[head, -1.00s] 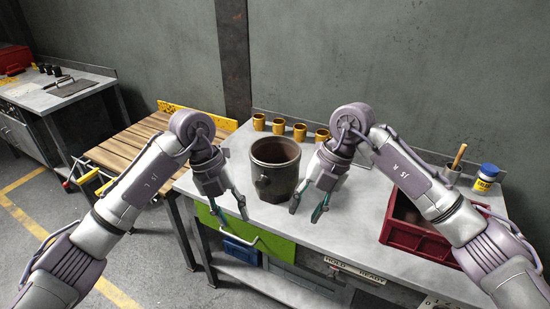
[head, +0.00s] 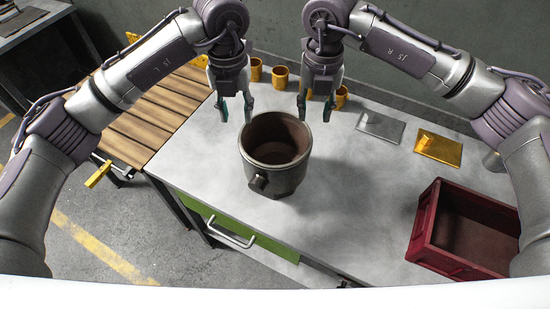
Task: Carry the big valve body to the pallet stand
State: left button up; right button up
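The big valve body (head: 275,179), a dark, hollow, pot-like casting with a stub on its front, stands upright on the grey workbench (head: 345,225). My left gripper (head: 236,116) points down with its fingers apart, above and behind the valve body on its left. My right gripper (head: 314,115) points down with its fingers apart, above and behind it on its right. Both grippers look empty and clear of the valve body. A wooden slatted stand (head: 160,115), likely the pallet stand, adjoins the bench on the left.
A red crate (head: 430,232) stands on the bench at right. Several yellow cups (head: 280,77) stand behind the grippers. A grey plate (head: 381,125) and a yellow plate (head: 438,147) lie at the back right. The slats look clear; a yellow handle (head: 98,174) juts out at the stand's front.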

aim_at(242, 150)
pick_arm(q)
jog(key=shift+s, duration=0.25)
pick_arm(e)
jog(key=shift+s, duration=0.25)
pick_arm(q)
jog(key=f, duration=1.3)
jog(key=shift+w+f, duration=0.2)
jog(key=shift+f, duration=0.15)
pick_arm(e)
jog(key=f, duration=1.3)
jog(key=shift+w+f, duration=0.2)
jog(key=shift+f, duration=0.15)
pick_arm(q)
grip_shut()
pick_arm(e)
grip_shut()
